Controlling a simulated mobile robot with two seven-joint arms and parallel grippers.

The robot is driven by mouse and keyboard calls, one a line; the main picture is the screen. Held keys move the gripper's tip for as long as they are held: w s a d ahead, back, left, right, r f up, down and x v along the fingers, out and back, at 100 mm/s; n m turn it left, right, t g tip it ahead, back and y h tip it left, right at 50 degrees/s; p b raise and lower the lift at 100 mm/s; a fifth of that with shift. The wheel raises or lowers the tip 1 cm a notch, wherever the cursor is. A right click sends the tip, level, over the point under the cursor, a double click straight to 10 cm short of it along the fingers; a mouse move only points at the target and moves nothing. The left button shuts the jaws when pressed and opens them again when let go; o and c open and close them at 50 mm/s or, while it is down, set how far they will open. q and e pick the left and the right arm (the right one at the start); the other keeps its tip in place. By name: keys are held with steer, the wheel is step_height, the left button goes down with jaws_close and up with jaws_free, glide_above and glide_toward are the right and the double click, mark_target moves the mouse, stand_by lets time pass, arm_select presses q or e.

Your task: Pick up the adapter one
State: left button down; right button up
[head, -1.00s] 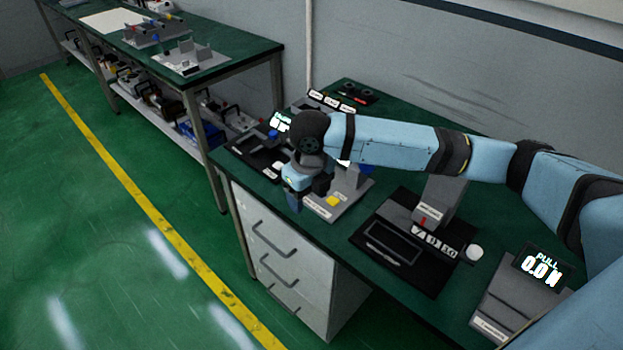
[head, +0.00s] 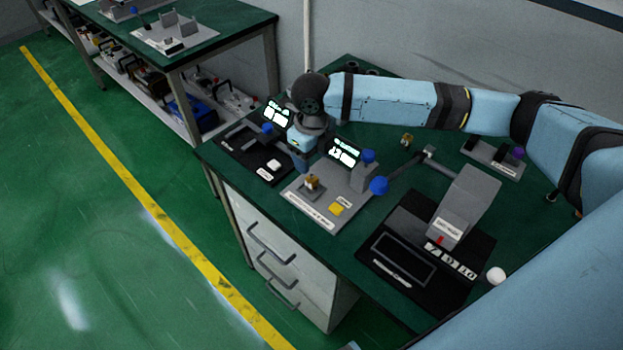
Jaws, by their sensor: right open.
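Two small brass-coloured pieces show in the head view, and I cannot tell which is adapter one. One brass piece (head: 312,182) sits on the grey fixture plate (head: 318,215) near the front edge of the green bench. The other brass piece (head: 406,140) stands on the bench top farther back. My right gripper (head: 301,163) points down just behind and left of the piece on the plate, apart from it. It is open, with its fingers small and partly hidden by the wrist. My left gripper is out of view.
A black base with a lit display (head: 274,113) lies left of the gripper. A blue-knobbed lever (head: 379,186) and a grey block press (head: 466,205) stand to the right. A holder with a purple knob (head: 495,158) is at the back right. Drawers (head: 290,262) are below.

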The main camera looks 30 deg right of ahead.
mark_target(312, 176)
steer(key=f, duration=1)
steer(key=shift+w+d, duration=0.1)
steer(key=shift+w, duration=0.15)
steer(key=c, duration=1.1)
steer(key=shift+r, duration=0.1)
